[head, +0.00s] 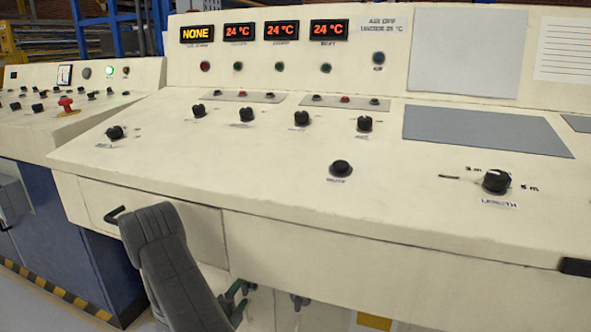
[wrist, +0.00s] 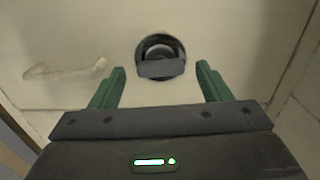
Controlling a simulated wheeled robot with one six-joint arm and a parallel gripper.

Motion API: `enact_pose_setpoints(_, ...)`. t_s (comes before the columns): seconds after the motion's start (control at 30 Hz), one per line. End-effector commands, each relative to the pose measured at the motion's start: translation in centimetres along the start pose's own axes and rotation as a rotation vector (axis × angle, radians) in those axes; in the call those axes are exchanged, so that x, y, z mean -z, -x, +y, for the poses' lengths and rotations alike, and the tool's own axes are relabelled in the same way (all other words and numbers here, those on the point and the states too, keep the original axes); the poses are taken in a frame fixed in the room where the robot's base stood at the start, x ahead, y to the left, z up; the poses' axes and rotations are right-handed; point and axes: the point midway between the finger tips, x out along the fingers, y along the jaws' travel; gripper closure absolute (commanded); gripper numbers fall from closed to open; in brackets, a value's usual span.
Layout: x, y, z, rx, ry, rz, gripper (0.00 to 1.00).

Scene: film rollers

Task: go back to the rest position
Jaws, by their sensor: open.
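My gripper (wrist: 160,66) is open in the wrist view, its two green fingers apart with nothing held between them. A round dark knob-like fitting (wrist: 160,58) with a grey bar across it shows on a pale surface ahead, between the fingertips. I cannot tell whether the fingers touch that surface. In the head view, green parts like my fingers show at the bottom, low in front of the console, partly hidden. The rest position has no visible mark.
The cream control console (head: 255,185) fills the head view, with several black knobs, a LENGTH knob (head: 496,181) and red displays (head: 281,31). A second console (head: 140,72) stands at the left. A pale handle-shaped thing (wrist: 68,72) lies left of the fitting.

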Motion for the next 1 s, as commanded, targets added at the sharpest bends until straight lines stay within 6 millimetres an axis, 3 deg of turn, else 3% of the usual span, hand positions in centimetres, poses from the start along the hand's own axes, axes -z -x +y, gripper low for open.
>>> enact_pose_setpoints(0.1, 0.0, -0.7, 0.0, 0.001, -0.001, 0.001, 0.29)
enact_pose_setpoints(0.57, 0.0, -0.3, -0.1, 0.0, 0.008, -0.001, 0.29)
enact_pose_setpoints(0.77, -0.1, 2.2, -0.2, 0.0, 0.002, -0.004, 0.29)
enact_pose_setpoints(1.0, -0.1, 6.8, -0.2, -0.001, 0.003, -0.005, 0.29)
